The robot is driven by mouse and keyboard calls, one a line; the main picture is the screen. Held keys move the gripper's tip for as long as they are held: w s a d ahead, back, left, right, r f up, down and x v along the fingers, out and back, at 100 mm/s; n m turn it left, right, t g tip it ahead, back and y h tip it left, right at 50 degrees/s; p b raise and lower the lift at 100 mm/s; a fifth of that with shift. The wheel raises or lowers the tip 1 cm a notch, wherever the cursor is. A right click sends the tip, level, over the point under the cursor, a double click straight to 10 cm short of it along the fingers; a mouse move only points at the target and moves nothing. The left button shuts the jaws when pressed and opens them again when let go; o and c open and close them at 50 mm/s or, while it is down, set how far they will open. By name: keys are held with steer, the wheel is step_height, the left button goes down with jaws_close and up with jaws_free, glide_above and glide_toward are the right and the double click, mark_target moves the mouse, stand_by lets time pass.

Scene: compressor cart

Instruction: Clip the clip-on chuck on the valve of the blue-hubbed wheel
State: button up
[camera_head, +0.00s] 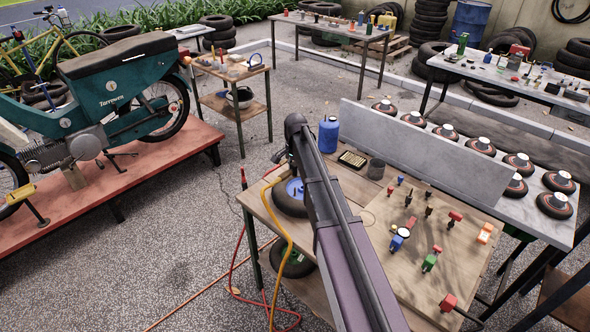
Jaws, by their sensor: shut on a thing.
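The blue-hubbed wheel (291,203) lies flat at the left end of the wooden bench, its blue hub partly showing beside my arm. Its valve cannot be made out. My arm reaches over the bench, and only a dark bit of my gripper (281,157) shows above the wheel, left of the wrist. The fingertips are hidden. A yellow hose (287,238) rises from the floor and curves over the wheel towards my gripper, which is shut. The clip-on chuck at its end is too hidden to see clearly; whether it touches the valve cannot be told.
A blue bottle (329,135), a dark cup (376,169) and several small coloured fittings share the bench (380,222). A grey panel (425,155) stands behind them. A red hose (234,264) hangs at the left. Another wheel (293,262) sits under the benchtop.

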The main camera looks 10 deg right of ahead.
steer(key=shift+f+b, duration=2.35)
steer(key=shift+f, duration=0.2)
steer(key=shift+a+f+b, duration=0.1)
steer(key=shift+f+b, duration=1.05)
stand_by(0.4)
steer(key=o, duration=1.1)
steer(key=shift+r, duration=0.1)
